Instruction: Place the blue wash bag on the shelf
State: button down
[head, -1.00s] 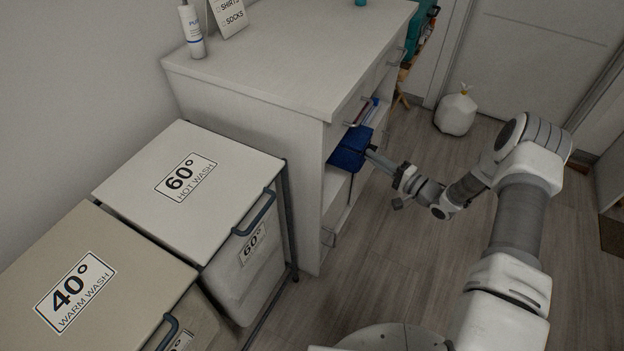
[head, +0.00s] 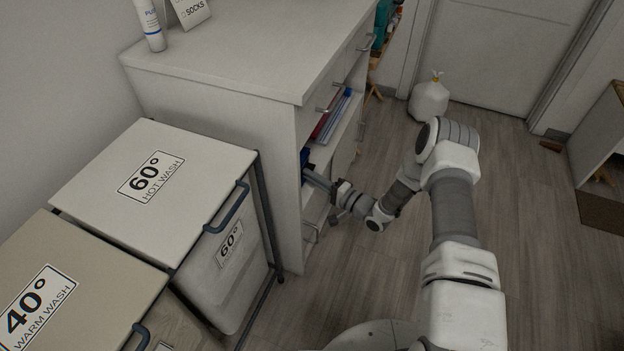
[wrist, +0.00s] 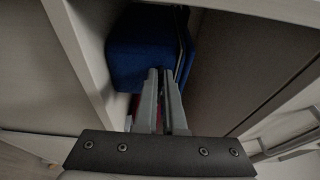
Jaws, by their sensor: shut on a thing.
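The blue wash bag (wrist: 138,48) is inside an open compartment of the white cabinet (head: 210,110). In the head view only a small part of the wash bag (head: 305,158) shows behind the cabinet's side. My gripper (wrist: 163,76) is shut on the bag's near edge. In the head view my gripper (head: 312,174) reaches into the cabinet front from the right. The shelf (head: 345,130) is a pale board in the cabinet's open front. Whether the bag's underside touches a board is hidden.
Red and blue folders (head: 331,116) stand in the compartment, close to the bag. A white laundry bin marked 60° (head: 150,165) stands left of the cabinet. A white bag (head: 429,98) sits on the floor at the back.

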jog(key=shift+r, duration=0.15)
jog(key=shift+f, duration=0.25)
jog(key=c, duration=1)
grip_release()
jog(key=shift+r, duration=0.15)
